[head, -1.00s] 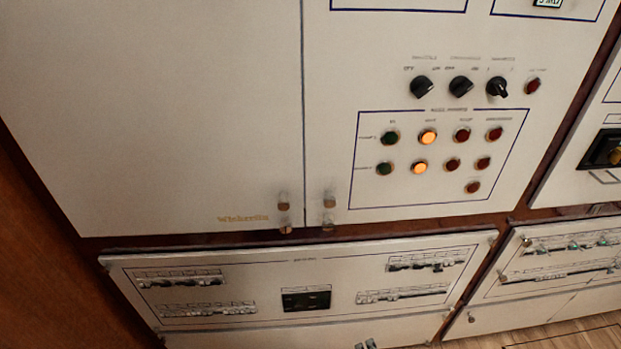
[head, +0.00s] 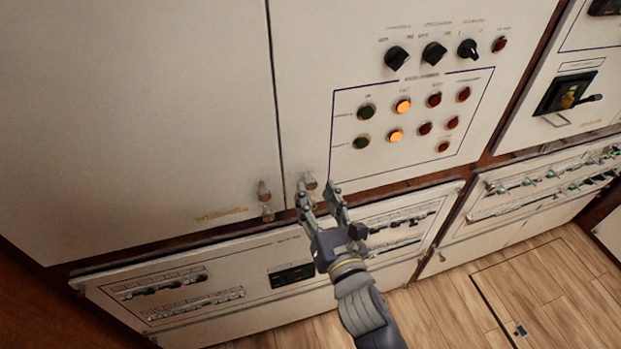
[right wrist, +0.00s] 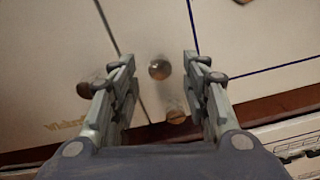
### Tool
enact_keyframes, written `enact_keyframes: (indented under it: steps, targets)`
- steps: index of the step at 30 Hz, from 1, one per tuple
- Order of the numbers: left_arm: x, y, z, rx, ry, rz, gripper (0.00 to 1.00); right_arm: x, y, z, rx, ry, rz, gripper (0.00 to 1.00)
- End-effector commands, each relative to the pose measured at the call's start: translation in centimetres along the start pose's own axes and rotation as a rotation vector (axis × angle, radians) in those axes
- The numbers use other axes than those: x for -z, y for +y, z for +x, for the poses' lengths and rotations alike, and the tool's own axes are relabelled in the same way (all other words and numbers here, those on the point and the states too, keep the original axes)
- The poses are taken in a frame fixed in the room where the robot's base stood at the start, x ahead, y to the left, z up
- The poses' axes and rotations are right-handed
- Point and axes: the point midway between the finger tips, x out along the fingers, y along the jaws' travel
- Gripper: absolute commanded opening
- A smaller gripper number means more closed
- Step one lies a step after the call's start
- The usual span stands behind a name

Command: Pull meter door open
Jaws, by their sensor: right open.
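The meter door (head: 400,60) is the white panel with black knobs and red, green and lit orange lamps. It looks shut, level with the plain white door (head: 130,110) to its left. A small round knob (head: 310,182) is at its lower left corner. My right gripper (head: 320,188) is open at that corner, its fingers partly hiding the area around the knob. In the right wrist view the knob (right wrist: 159,69) lies between the two open fingers, and I cannot tell whether they touch it. My left gripper is not in view.
Lower breaker panels (head: 190,285) run below the doors. A cabinet with a black and yellow switch (head: 566,94) stands at the right. Wooden floor (head: 540,280) is clear at the lower right.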

Motion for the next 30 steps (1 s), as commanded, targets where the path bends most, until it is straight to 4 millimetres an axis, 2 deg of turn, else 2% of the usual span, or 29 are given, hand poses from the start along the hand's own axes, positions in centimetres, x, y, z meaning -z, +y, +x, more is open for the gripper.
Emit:
enact_keyframes:
  steps: [3,7,12,19,20,25,30]
  targets:
    - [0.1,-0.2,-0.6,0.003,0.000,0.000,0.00,-0.2,0.0,2.0,0.002,0.000,0.001,0.43]
    - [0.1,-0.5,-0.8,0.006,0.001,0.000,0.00,-0.1,0.0,3.4,0.000,0.001,0.000,0.43]
    - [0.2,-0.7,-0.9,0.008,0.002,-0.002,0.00,0.0,0.0,4.1,0.000,0.001,0.002,0.43]
    - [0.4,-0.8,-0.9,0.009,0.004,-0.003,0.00,0.1,0.0,4.1,0.000,0.002,0.001,0.43]
    - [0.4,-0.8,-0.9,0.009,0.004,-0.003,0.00,0.1,0.0,4.1,0.000,0.002,0.001,0.38]
    - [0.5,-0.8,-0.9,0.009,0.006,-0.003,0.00,0.1,0.0,4.1,0.000,0.002,0.001,0.00]
    - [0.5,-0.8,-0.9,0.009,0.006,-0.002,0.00,0.1,0.0,4.0,0.000,0.002,0.001,0.00]
